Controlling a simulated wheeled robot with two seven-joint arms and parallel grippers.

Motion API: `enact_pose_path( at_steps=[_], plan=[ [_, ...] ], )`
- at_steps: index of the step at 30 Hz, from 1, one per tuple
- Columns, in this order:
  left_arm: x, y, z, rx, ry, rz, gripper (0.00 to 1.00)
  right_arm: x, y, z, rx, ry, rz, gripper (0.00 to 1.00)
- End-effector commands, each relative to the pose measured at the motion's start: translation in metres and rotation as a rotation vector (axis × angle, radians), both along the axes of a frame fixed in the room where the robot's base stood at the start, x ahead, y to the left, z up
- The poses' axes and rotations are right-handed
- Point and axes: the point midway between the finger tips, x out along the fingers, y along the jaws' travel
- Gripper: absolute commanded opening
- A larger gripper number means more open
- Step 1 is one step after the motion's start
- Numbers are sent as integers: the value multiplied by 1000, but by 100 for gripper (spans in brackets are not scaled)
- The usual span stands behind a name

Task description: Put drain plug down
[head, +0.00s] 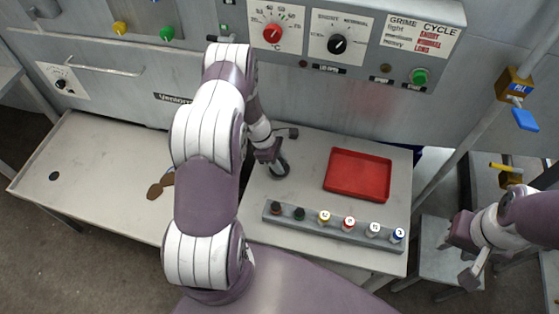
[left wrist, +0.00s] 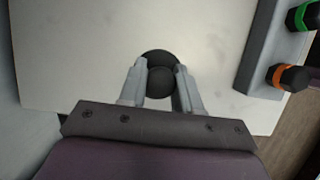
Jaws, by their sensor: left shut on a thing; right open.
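The drain plug (head: 281,171) is a dark, round, black piece at the table top left of the red tray. My left gripper (head: 272,157) is shut on it from above. In the left wrist view the plug (left wrist: 158,62) shows as a black disc with a round knob between the two grey fingers (left wrist: 160,88). I cannot tell whether its underside touches the table. My right gripper (head: 458,260) is open and empty at the far right, off the table.
A red tray (head: 328,184) lies on the table (head: 300,150). A grey rack (head: 335,233) with several coloured-capped cylinders stands along the front. A counter (head: 95,160) with a dark round hole (head: 54,176) is at left. A control panel (head: 370,35) rises behind.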

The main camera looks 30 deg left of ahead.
Motion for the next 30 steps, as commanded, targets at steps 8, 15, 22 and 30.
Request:
enact_pose_path(
  at_steps=[8, 15, 22, 30],
  plan=[
    [0, 0, -7, 1, -2, 0, 1, 0, 0, 1, 0, 0, 0, 43],
    [0, 0, -10, 0, -1, 0, 52, 0, 0, -3, 0, 0, 0, 43],
    [0, 0, -10, 0, -1, 0, 58, 0, 0, -3, 0, 0, 0, 43],
    [-1, 8, 9, 2, -5, 1, 58, 0, 0, -3, 0, 0, 0, 43]
  ],
)
